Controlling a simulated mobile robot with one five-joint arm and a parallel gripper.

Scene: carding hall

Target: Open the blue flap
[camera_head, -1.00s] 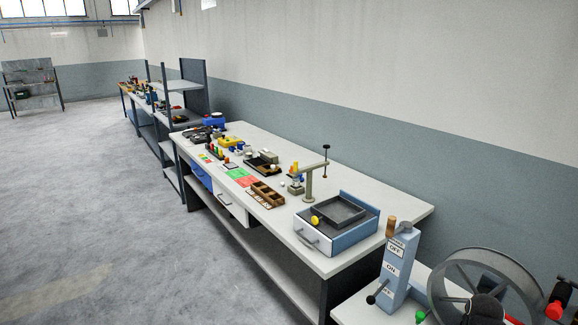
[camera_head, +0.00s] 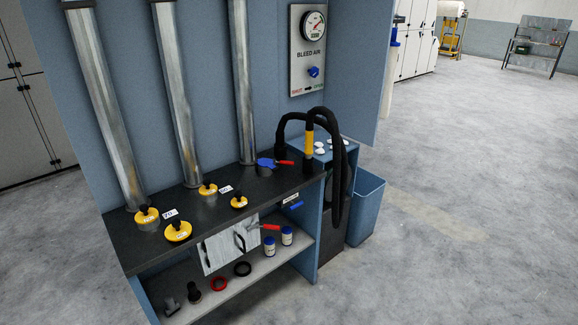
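A small blue flap (camera_head: 267,163) lies on the dark bench top, near the foot of the right metal pipe. It appears to lie flat over a dark round fitting, though it is small in the picture. A red piece (camera_head: 285,162) sticks out to its right. My gripper is not in view, so I cannot see whether it is open or shut.
The dark bench (camera_head: 215,210) carries several yellow caps (camera_head: 178,232) and three upright pipes. A black hose (camera_head: 339,180) arches beside a blue bin (camera_head: 366,205). A lower shelf (camera_head: 258,283) holds jars and rings. The floor at right is clear.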

